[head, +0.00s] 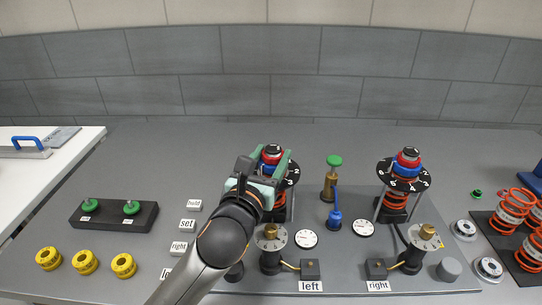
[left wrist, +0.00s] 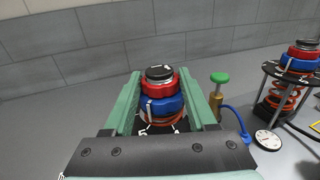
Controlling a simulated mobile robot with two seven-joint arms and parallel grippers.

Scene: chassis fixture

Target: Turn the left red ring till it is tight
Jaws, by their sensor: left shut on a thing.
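The left red ring (head: 271,154) sits on the left spring unit, above a numbered black disc (head: 292,172) and below a dark cap. In the left wrist view the red ring (left wrist: 159,88) lies above a blue ring (left wrist: 162,106). My left gripper (head: 268,165) reaches over the unit from the front, its green fingers on either side of the rings. It is shut on the red ring. My gripper and arm hide part of the unit in the head view. My right gripper is not in view.
The right spring unit (head: 408,160) has its own red and blue rings. A green-topped brass post (head: 333,176) and a blue part (head: 335,218) stand between the units. Dials and brass-topped posts are in front. Yellow rings (head: 85,262) lie at the left.

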